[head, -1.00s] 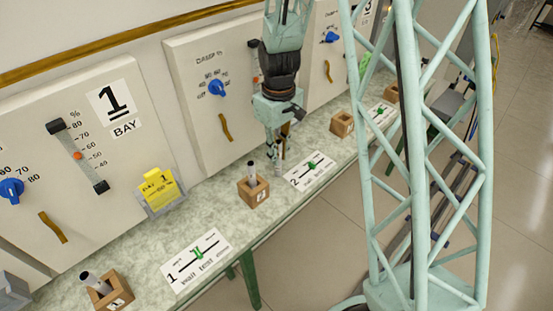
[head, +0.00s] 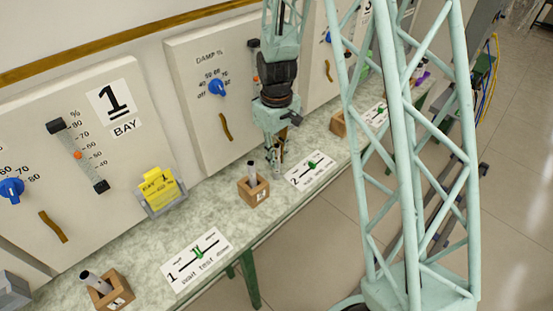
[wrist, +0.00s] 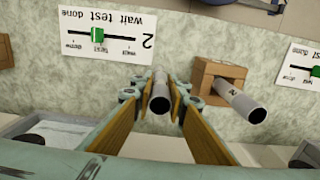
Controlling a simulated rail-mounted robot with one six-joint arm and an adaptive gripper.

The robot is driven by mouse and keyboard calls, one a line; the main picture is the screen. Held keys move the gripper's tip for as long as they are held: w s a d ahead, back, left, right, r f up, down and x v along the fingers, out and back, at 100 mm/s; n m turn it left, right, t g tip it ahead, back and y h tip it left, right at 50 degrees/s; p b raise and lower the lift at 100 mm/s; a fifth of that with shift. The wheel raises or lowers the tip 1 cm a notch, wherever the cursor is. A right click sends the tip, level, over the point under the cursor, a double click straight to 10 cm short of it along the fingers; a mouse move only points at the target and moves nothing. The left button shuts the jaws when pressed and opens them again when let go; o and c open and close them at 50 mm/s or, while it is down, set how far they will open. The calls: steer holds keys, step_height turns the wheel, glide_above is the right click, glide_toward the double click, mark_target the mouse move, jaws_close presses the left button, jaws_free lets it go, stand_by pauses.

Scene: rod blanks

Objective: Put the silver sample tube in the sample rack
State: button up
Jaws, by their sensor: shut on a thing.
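My gripper (wrist: 159,88) is shut on a grey, silver-looking tube (wrist: 160,103), which shows end-on between the fingers in the wrist view. In the head view my gripper (head: 277,158) is low over the bench, behind and right of a wooden block (head: 258,194). A dark-topped grey tube (head: 251,169) stands in that block. In the wrist view this block (wrist: 208,75) and its tube (wrist: 242,103), marked 2, are just right of my gripper, apart from it. I cannot tell which thing is the sample rack.
Another wooden block (head: 118,295) holds a tilted tube (head: 93,281) at the near left. Cards 1 (head: 197,260) and 2 (head: 311,170) lie on the bench. A yellow card (head: 160,188) sits in a grey stand. Upright panels (head: 75,165) line the back. A further block (head: 338,123) stands beyond.

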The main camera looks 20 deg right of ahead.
mark_target(276, 146)
steer(key=shift+f, duration=0.25)
steer(key=shift+f, duration=0.15)
steer(key=o, duration=0.7)
steer(key=shift+r, duration=6.2)
